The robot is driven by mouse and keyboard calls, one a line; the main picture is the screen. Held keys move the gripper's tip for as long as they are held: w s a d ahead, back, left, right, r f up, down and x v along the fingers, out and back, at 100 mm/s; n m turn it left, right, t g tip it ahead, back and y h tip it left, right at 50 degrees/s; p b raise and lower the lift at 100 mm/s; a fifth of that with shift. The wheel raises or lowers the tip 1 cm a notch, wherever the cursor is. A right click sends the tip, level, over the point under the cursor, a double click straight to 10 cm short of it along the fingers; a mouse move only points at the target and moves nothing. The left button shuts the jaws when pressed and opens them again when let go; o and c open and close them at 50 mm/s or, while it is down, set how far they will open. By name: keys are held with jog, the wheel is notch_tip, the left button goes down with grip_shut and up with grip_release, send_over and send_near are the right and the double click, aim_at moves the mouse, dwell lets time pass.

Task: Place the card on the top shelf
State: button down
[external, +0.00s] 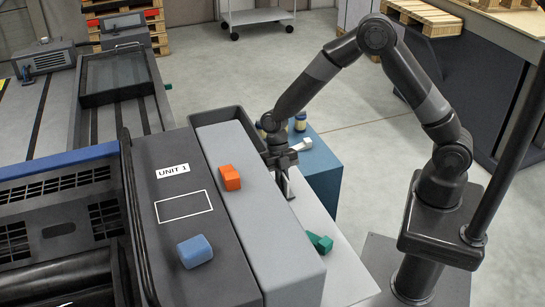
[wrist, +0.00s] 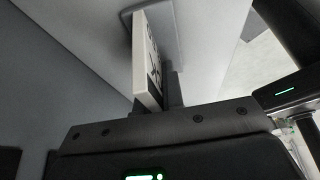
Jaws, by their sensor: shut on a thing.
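My gripper (external: 287,187) points down beside the right side of the long light-grey housing (external: 262,225), above a lower pale surface. In the wrist view, the gripper is shut on the card (wrist: 147,62), a thin white piece with black markings standing on edge. Its far end is close to a pale grey surface with a rounded outline (wrist: 180,40); I cannot tell if they touch. In the external view the card cannot be made out clearly at the fingers. No surface is clearly marked as the top shelf.
An orange block (external: 229,178) lies on the grey housing. A blue block (external: 195,251) lies on the dark unit labelled UNIT 1 (external: 140,180). A green piece (external: 320,243) lies on the lower pale surface (external: 345,272). Small bottles (external: 300,121) stand on a blue cabinet (external: 325,165).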

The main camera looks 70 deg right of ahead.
jog(key=c, duration=1.5)
grip_release()
jog(key=shift+f, duration=0.1)
jog(key=shift+c, duration=0.2)
